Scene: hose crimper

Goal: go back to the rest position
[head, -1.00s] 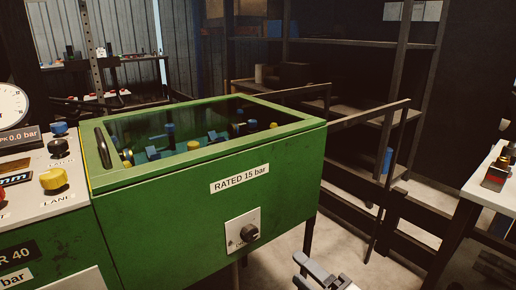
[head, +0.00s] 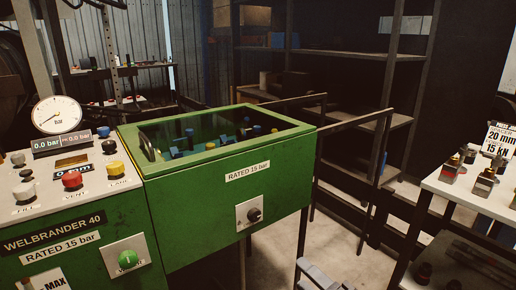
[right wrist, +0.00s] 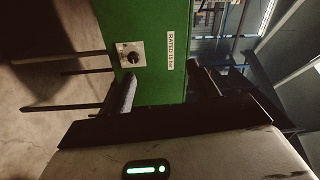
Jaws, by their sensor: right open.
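My right gripper (head: 318,276) shows only in part at the bottom edge of the head view, in front of and below the green test box (head: 190,230). In the right wrist view my right gripper (right wrist: 165,90) is open, its two dark fingers spread apart with nothing held between them. The green box (right wrist: 145,85) with its black knob and "RATED 15 bar" label lies beyond the fingers, apart from them. My left gripper is not in view.
A control panel (head: 75,180) with a gauge, coloured buttons and a green button stands at left. A white table (head: 470,190) with small fittings and a sign stands at right. Dark shelves (head: 350,55) and rails are behind. Bare floor (head: 335,225) lies between box and table.

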